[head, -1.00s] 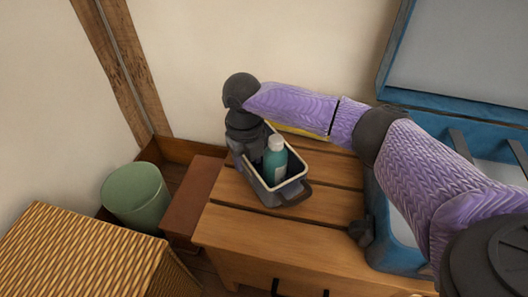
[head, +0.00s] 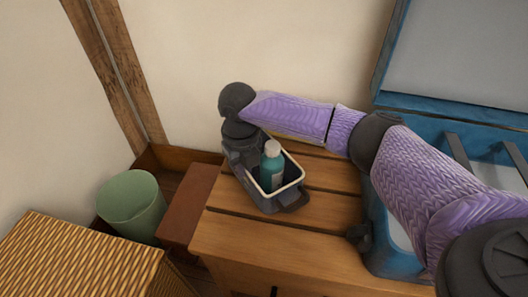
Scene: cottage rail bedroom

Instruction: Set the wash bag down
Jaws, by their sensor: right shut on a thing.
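The wash bag (head: 265,202) is a grey-blue, open-topped bag with a pale rim and a dark loop handle at its near end. A teal bottle (head: 271,172) with a white cap stands inside it. The bag is over the slatted wooden top of the chest (head: 325,208), upright; I cannot tell whether its base touches the slats. My right gripper (head: 245,158) reaches down at the bag's far left end and is shut on it; its fingertips are mostly hidden. My left gripper is not in view.
An open blue suitcase (head: 383,232) stands on the right of the chest top. A green bin (head: 132,205) and a woven basket (head: 75,255) are at the left, near a low brown wooden piece (head: 188,205). Slats in front and right of the bag are bare.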

